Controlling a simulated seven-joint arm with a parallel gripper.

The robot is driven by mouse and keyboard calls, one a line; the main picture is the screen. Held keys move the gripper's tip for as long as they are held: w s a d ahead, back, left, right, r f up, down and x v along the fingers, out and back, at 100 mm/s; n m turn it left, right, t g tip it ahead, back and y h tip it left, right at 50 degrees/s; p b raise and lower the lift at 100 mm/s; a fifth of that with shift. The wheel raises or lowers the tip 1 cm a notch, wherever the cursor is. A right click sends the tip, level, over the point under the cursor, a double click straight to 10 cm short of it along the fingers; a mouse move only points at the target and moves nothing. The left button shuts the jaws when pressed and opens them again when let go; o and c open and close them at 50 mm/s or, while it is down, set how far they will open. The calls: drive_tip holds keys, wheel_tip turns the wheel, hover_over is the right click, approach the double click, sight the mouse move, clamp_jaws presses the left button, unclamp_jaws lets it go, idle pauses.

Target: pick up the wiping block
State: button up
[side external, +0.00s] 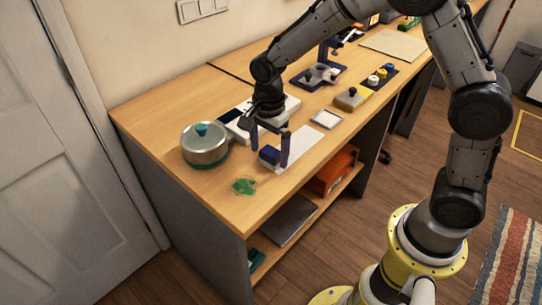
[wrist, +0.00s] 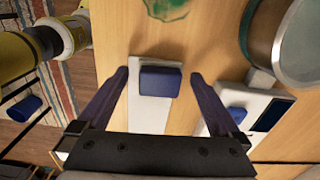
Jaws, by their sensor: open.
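The wiping block, which I take to be the dark blue block (side external: 270,154), sits at the near end of a flat white panel (side external: 303,147) on the wooden desk. My gripper (side external: 270,160) points down over it, with one finger on each side. In the wrist view the blue block (wrist: 160,82) lies between the open fingertips (wrist: 160,75), with a gap on both sides. The white panel (wrist: 150,113) runs back under my gripper. Whether the fingertips reach down to the block's full height is hard to tell.
A lidded metal pot (side external: 205,146) stands left of my gripper, beside a white device with a dark screen (wrist: 272,115). A green crumpled item (side external: 244,186) lies near the front desk edge.

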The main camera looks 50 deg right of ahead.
drive_tip(key=shift+f, duration=0.65)
drive_tip(key=c, duration=1.3)
drive_tip(key=shift+r, duration=0.5)
wheel_tip(320, 180, up, 2)
drive_tip(key=shift+r, duration=0.1)
drive_tip(key=s+d+r, duration=0.2)
drive_tip(key=s+r, duration=0.8)
drive_tip(key=s, duration=0.3)
drive_tip(key=shift+s+d, duration=0.2)
drive_tip(key=shift+s, duration=0.2)
